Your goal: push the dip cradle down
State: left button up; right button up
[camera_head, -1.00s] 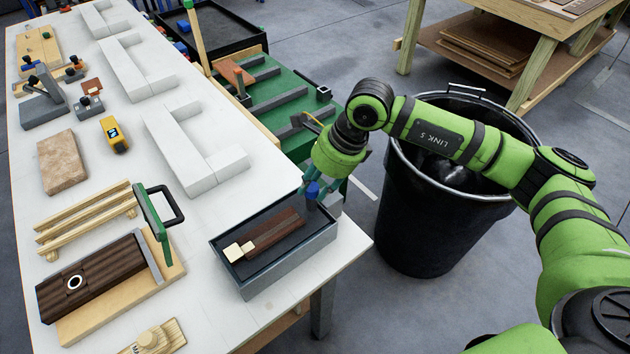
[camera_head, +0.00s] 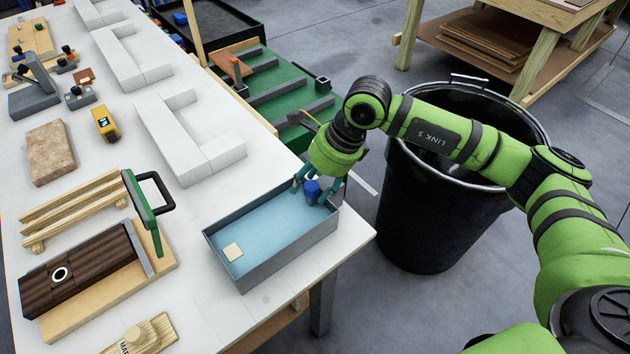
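A grey dip tank (camera_head: 290,256) stands at the near right corner of the white table. Opaque light-blue liquid (camera_head: 262,226) fills it. A small cream square (camera_head: 232,251) shows at the liquid's surface near the left end. The dark cradle floor and brown strip are hidden under the liquid. A blue knob (camera_head: 311,187) stands at the tank's far right end. My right gripper (camera_head: 315,192) is over that end, its teal fingers spread on either side of the knob; contact cannot be told. My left gripper is not in view.
A white U-shaped form (camera_head: 205,155) lies behind the tank. A clamp with a green frame (camera_head: 143,210) and a dark veneered board (camera_head: 85,268) lie to the left. A black bin (camera_head: 435,215) stands on the floor under my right arm.

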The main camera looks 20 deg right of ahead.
jog(key=shift+s+d+r, duration=0.15)
jog(key=shift+d+r, duration=0.1)
jog(key=shift+r, duration=0.2)
jog(key=v, duration=1.1)
jog(key=shift+a, duration=0.15)
